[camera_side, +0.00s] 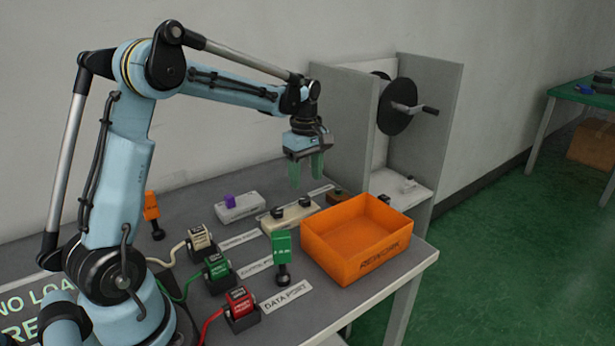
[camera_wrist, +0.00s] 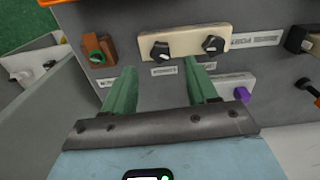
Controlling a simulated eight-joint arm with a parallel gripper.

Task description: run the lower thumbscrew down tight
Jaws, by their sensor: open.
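A beige block (camera_side: 290,217) with two black knobs, a left knob (camera_side: 277,212) and a right knob (camera_side: 305,201), sits mid-table in the side view. In the wrist view the block (camera_wrist: 185,42) shows its knobs (camera_wrist: 160,50) and (camera_wrist: 212,44), each with a small label below. No part is plainly marked as the lower thumbscrew; I cannot tell whether it is one of these knobs. My gripper (camera_side: 305,170) hangs above and behind the block, green fingers apart and empty. In the wrist view its fingertips (camera_wrist: 159,68) are spread just below the block.
An orange bin (camera_side: 352,262) stands at the right front. A brown block (camera_side: 335,197) and a white block (camera_side: 240,210) with a purple knob flank the beige block. Cabled plugs (camera_side: 239,303) and a green-handled part (camera_side: 282,250) stand nearer. A grey fixture with a crank wheel (camera_side: 397,107) rises behind.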

